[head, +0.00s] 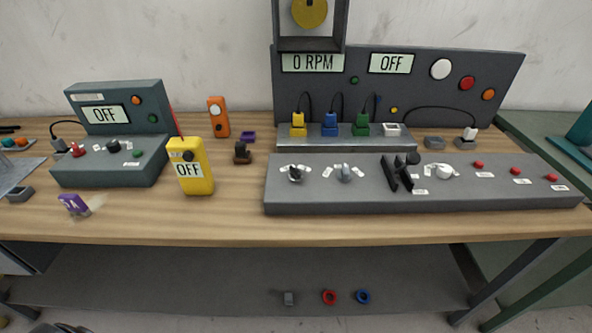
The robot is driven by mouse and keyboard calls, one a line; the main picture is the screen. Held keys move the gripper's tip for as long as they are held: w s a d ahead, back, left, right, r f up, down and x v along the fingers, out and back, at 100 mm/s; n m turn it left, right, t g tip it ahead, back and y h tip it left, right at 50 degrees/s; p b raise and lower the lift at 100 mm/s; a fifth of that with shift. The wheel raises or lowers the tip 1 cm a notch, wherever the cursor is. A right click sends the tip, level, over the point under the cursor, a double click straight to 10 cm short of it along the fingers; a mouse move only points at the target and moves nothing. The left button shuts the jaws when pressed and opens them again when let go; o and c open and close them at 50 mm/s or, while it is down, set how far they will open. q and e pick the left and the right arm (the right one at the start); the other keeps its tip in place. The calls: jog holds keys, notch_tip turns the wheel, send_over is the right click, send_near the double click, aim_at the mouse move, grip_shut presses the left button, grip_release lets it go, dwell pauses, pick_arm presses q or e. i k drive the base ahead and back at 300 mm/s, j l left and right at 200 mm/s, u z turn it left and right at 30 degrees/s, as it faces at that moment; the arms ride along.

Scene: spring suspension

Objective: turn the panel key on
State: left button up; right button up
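The grey control panel (310,201) lies along the front right of the bench. Its left part carries a small dark and silver rotary control (295,174) and a silver rotary control (345,173), each ringed by white labels. I cannot tell for sure which is the key, or its exact setting. Further right are a black lever (398,174) and a white round knob (444,172). The upright panel behind has displays reading "0 RPM" (313,63) and "OFF" (391,63).
A yellow meter (195,172) reading "OFF" stands left of the panel. A green-grey console (110,165), also reading "OFF", stands farther left. Red buttons (515,171) sit at the panel's right. Coloured plugs (331,124) stand behind it. The wooden bench (230,225) is bare before the meter.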

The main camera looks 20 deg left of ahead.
aim_at(295, 176)
jog(key=k+j+z, duration=0.25)
jog(key=j+z, duration=0.15)
jog(key=k+j+z, duration=0.25)
jog(key=z, duration=0.15)
jog(key=k+j+z, duration=0.4)
jog(key=i+l, duration=0.05)
jog(key=l, duration=0.05)
